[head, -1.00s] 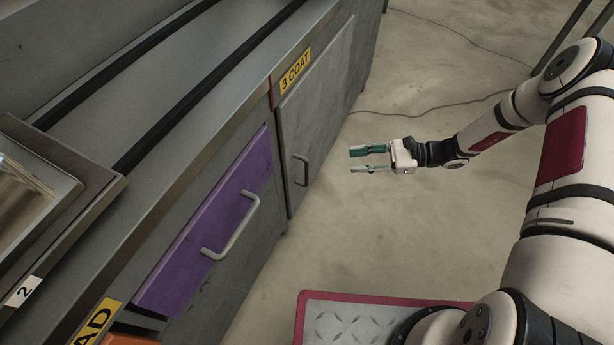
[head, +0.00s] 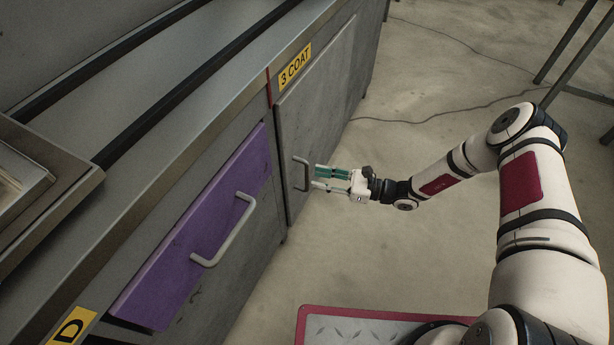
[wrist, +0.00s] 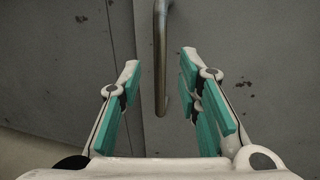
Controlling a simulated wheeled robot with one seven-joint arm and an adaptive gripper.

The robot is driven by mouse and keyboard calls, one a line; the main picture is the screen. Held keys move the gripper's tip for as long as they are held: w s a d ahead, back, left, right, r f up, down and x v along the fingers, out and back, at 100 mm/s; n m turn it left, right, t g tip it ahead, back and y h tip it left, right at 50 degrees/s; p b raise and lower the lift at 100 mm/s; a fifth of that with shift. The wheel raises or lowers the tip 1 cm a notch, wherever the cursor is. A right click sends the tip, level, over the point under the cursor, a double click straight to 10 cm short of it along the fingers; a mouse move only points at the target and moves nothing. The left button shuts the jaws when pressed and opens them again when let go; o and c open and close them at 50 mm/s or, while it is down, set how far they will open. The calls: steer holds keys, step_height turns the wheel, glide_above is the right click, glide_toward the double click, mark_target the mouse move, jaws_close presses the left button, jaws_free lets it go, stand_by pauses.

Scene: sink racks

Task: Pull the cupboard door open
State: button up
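The grey cupboard door (head: 317,115) is closed, under the yellow "3 COAT" label. Its dark metal bar handle (head: 302,174) is on the door's left side, close to the purple drawer. My gripper (head: 315,178) is open, with its fingertips just in front of the handle. In the wrist view, the handle (wrist: 160,60) runs down between my two open fingers (wrist: 160,85), with a gap on both sides. The handle's lower end shows between the fingers; its upper end is cut off by the picture's edge.
A purple drawer (head: 180,250) with a light bar handle (head: 228,235) sits left of the door. The metal worktop (head: 170,130) runs above, with a tray (head: 40,180) on it.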

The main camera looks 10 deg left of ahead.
mark_target(307, 188)
steer(key=shift+w+a+b, duration=0.2)
steer(key=shift+a, duration=1)
steer(key=shift+w+a+b, duration=0.2)
steer(key=shift+a, duration=0.95)
jaws_close()
